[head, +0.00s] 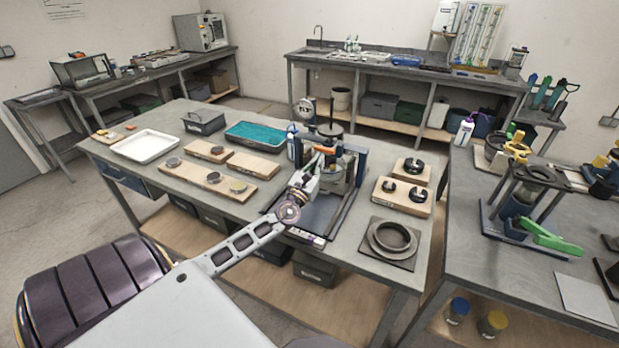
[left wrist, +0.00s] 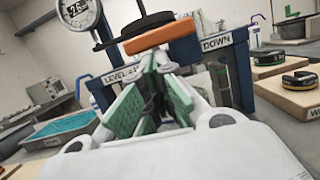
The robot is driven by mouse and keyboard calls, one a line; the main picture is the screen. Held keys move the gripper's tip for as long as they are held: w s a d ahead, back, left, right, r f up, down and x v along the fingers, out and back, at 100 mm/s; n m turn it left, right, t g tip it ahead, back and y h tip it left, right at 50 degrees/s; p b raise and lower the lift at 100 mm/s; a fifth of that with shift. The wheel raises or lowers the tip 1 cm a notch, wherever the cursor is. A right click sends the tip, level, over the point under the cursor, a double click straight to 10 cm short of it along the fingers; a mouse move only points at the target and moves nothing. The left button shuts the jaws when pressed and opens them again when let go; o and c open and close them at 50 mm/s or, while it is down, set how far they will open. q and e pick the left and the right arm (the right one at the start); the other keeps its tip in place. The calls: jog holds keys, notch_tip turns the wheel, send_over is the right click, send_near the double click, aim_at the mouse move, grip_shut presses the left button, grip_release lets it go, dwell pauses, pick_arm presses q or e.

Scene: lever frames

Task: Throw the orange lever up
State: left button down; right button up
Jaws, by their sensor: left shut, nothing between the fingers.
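The orange lever (left wrist: 160,36) shows in the left wrist view as a short thick bar just beyond my fingertips, with a black round part behind it. In the head view the orange lever (head: 325,150) is a small patch at the blue-framed press (head: 357,165) on the middle table. A label reading DOWN (left wrist: 216,43) is on the frame. My left gripper (head: 318,160) is shut and empty at the front of the press. In the left wrist view its green-padded fingers (left wrist: 150,95) point at the lever from just below. I cannot tell whether they touch it. My right gripper is not in view.
A teal-filled tray (head: 256,136) is to the left. Another press with a green lever (head: 550,239) stands on the right table.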

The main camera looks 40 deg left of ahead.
pick_arm(q)
jog(key=v, duration=1.1)
jog(key=shift+s, duration=0.35)
jog(key=shift+f, duration=0.1)
dwell(0.9)
